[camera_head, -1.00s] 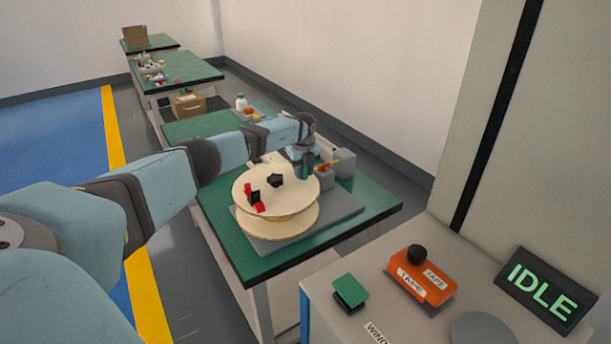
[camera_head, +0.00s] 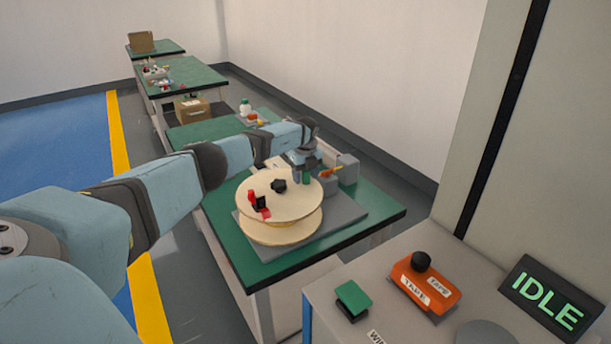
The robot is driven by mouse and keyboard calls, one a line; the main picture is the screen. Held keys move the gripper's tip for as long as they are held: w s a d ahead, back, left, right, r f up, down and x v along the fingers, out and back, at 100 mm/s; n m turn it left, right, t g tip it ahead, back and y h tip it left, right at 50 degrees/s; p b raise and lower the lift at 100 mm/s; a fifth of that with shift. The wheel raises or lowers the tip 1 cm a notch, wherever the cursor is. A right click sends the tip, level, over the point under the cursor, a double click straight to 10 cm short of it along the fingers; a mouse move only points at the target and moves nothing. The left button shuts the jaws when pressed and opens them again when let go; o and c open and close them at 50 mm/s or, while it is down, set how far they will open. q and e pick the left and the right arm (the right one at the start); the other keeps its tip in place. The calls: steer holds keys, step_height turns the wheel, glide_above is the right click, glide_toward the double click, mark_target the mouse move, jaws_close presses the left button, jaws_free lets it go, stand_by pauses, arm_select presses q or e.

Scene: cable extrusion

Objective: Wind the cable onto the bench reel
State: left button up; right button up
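The bench reel (camera_head: 270,229) has two pale round flanges and stands on a grey plate (camera_head: 345,212) on the green bench. A black knob and a red and black clip (camera_head: 260,204) sit on its top flange. My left arm reaches in from the left, over the bench behind the reel. My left gripper (camera_head: 308,176) points down at the reel's far right edge, beside grey blocks. Its fingers are too small and hidden to read. A short orange-yellow piece (camera_head: 334,171), perhaps a cable end, shows just right of it. My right gripper is not in view.
More green benches with a cardboard box (camera_head: 192,109) and small items stand behind.

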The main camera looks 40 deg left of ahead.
arm_select(q)
steer(key=shift+r, duration=0.1)
step_height(320, 180, up, 14)
steer(key=shift+f, duration=0.2)
stand_by(0.8)
